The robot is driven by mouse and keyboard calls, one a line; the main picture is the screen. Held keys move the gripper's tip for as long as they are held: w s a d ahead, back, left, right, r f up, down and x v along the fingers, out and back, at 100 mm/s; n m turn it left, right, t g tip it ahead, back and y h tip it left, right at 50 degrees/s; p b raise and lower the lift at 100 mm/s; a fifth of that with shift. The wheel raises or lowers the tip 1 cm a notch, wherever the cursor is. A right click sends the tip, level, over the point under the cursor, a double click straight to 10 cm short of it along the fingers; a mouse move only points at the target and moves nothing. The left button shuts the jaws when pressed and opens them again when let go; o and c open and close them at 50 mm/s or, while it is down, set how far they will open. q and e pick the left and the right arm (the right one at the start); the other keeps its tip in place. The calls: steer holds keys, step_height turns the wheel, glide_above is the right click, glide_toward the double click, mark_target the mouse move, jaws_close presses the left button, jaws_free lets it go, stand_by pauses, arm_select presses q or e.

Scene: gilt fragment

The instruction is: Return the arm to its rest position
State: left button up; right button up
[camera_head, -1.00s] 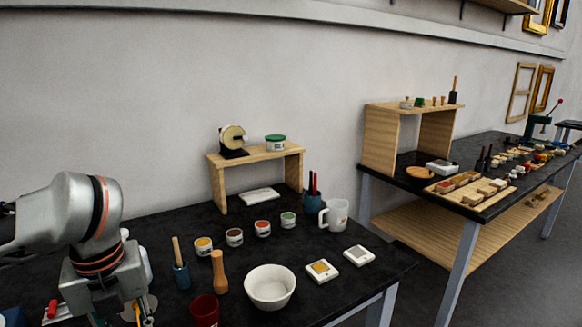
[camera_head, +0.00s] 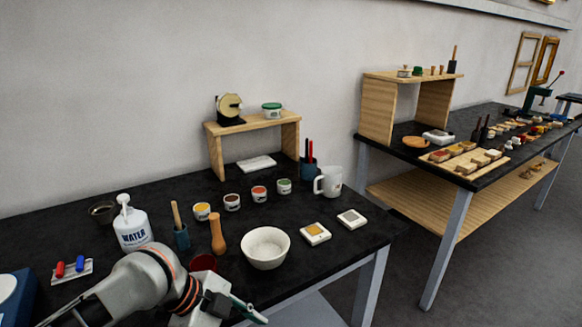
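My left arm comes in from the lower left, and its gripper (camera_head: 245,312) is at the bottom of the view, by the front edge of the near table (camera_head: 335,262). The fingers are small and partly cut off or hidden, so I cannot tell whether they are open or shut. The gripper is below and in front of the white bowl (camera_head: 266,247), apart from it in the picture. The arm partly hides a dark red cup (camera_head: 203,262). My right gripper is not in view.
A water bottle (camera_head: 131,226), a wooden-handled tool in a blue cup (camera_head: 181,236), a wooden pestle (camera_head: 217,236), several small paint jars (camera_head: 232,202) and a white mug (camera_head: 329,181) stand on the table. A wooden shelf (camera_head: 216,155) is behind. A second table (camera_head: 452,208) is at right.

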arm_select(q)
step_height(320, 180, down, 11)
steer(key=w+n+t+h, duration=0.1)
steer(key=w+n+t, duration=0.1)
steer(key=n+t, duration=0.6)
steer(key=s+a+f+n+y, duration=0.4)
steer(key=s+a+f+n, duration=0.4)
steer(key=s+a+f, duration=0.4)
steer(key=shift+s+a+f+n+t+y, duration=0.2)
steer(key=shift+s+f+n+t+y, duration=0.15)
steer(key=shift+f, duration=0.3)
